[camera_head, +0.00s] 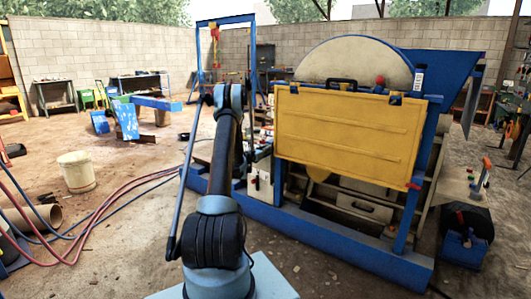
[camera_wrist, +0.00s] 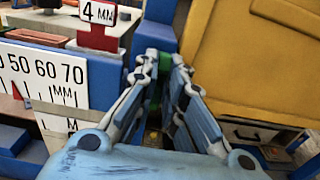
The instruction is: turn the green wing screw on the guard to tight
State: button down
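The yellow guard (camera_head: 345,130) hangs on the front of the blue crusher frame; it also fills the upper right of the wrist view (camera_wrist: 270,60). In the wrist view my gripper (camera_wrist: 165,62) points away from me, its two light blue fingers close together beside the guard's left edge. A small green patch (camera_wrist: 151,97) shows between the fingers, perhaps the green wing screw; most of it is hidden. A narrow gap shows between the fingers, but I cannot tell whether they touch the green part. In the head view my arm hides this spot.
The crusher's blue base beam (camera_head: 330,245) crosses the floor.

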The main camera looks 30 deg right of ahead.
dwell(0.3)
jog(key=m, duration=1.1)
jog(key=shift+s+d+f, duration=0.15)
jog(key=shift+s+d, duration=0.05)
jog(key=shift+s, duration=0.2)
jog(key=m, duration=0.6)
jog(key=shift+s+f+m, duration=0.2)
jog(key=shift+f+m, duration=0.05)
jog(key=shift+m, duration=0.15)
